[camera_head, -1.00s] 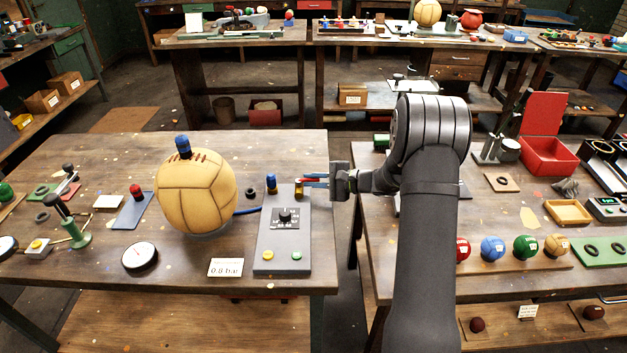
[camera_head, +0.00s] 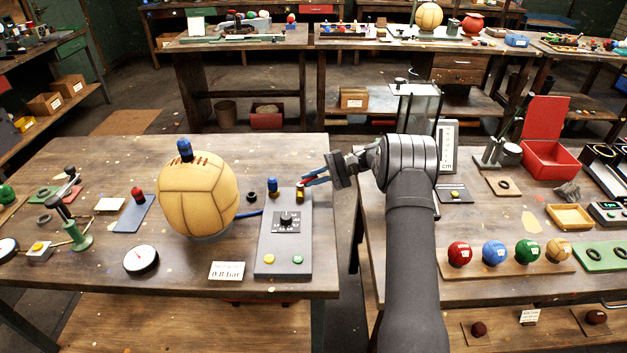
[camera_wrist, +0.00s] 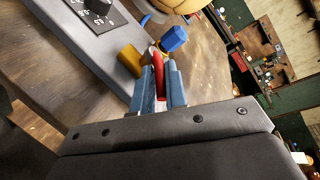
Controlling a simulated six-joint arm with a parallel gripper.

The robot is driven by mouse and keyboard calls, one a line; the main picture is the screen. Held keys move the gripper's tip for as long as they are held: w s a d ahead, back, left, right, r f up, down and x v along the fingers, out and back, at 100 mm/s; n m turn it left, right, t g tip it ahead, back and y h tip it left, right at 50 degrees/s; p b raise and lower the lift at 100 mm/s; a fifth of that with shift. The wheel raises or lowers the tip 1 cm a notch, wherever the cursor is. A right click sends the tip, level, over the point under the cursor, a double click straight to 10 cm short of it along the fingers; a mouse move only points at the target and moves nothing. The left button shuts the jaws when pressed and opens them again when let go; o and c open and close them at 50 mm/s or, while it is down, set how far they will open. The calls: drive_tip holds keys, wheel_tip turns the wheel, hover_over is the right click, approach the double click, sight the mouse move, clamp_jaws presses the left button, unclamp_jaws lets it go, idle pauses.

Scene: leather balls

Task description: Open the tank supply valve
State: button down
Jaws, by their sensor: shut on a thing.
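The valve is a small brass body (camera_head: 300,192) with a red lever (camera_wrist: 158,65), at the back right corner of the grey control panel (camera_head: 267,259). The brass body also shows in the wrist view (camera_wrist: 130,58). My gripper (camera_head: 306,181) comes in from the right with its blue fingers tilted down to the left. In the wrist view the fingers (camera_wrist: 160,82) are closed on the red lever, one on each side.
A blue-capped fitting (camera_head: 272,186) stands left of the valve. A tan leather ball (camera_head: 197,195) sits further left, with a dial gauge (camera_head: 141,259) and a "0.8 bar" card (camera_head: 227,271) in front. A gap separates this table from the right one.

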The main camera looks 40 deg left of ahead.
drive_tip(key=shift+w+a+r+n+h, duration=0.1)
drive_tip(key=shift+a+r+n+h, duration=0.15)
drive_tip(key=shift+h, duration=0.25)
drive_tip(key=c, duration=1.5)
unclamp_jaws()
drive_tip(key=shift+f, duration=0.15)
drive_tip(key=shift+r, duration=0.4)
drive_tip(key=r, duration=0.3)
drive_tip(key=d+r, duration=0.1)
drive_tip(key=shift+w+d+r, duration=0.1)
drive_tip(key=shift+w+r, duration=0.1)
drive_tip(key=shift+w, duration=0.15)
drive_tip(key=w+d+r, duration=0.4)
drive_tip(key=d+r, duration=0.1)
drive_tip(key=d, duration=0.4)
drive_tip(key=shift+d+r, duration=0.3)
drive_tip(key=shift+r, duration=0.1)
